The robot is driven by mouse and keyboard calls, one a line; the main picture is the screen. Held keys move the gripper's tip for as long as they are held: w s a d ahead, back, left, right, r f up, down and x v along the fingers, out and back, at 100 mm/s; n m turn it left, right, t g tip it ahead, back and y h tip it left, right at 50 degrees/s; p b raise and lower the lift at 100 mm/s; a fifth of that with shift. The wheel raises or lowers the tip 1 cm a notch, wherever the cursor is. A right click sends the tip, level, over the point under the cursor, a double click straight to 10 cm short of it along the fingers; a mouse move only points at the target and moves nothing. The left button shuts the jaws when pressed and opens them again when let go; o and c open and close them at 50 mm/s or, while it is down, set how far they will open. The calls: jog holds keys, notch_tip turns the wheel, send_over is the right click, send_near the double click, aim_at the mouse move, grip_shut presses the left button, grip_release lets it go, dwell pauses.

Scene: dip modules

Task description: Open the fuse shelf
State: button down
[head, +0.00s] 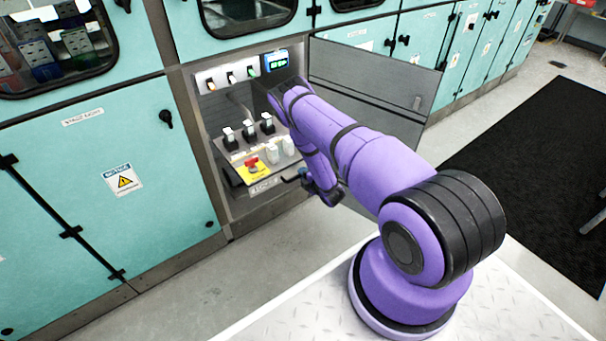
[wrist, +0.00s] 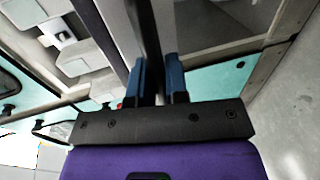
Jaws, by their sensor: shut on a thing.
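The fuse shelf (head: 238,158) is in the open cabinet bay, with black fuse handles (head: 248,132), pale blocks (head: 273,152) and a red button on a yellow plate (head: 252,169). It seems to stand somewhat forward of the bay, but I cannot tell how far. A labelled grey front (head: 262,187) is below it. My gripper (wrist: 159,78) is at the right end of this front, mostly hidden by my arm in the head view. In the wrist view its two blue fingers are shut on a dark bar (wrist: 147,35), which looks like the shelf's handle.
A grey cabinet door (head: 375,75) stands open to the right, behind my arm. Three switches (head: 231,77) and a green display (head: 277,62) are above the shelf. Teal closed cabinets (head: 100,200) flank the bay. The floor (head: 215,270) in front is clear.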

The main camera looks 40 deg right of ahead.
jog(key=c, duration=1.1)
grip_release()
jog(key=shift+c, duration=0.2)
jog(key=shift+s, duration=0.1)
jog(key=v, duration=1)
jog(key=shift+s, duration=0.3)
jog(key=shift+w+r, duration=0.1)
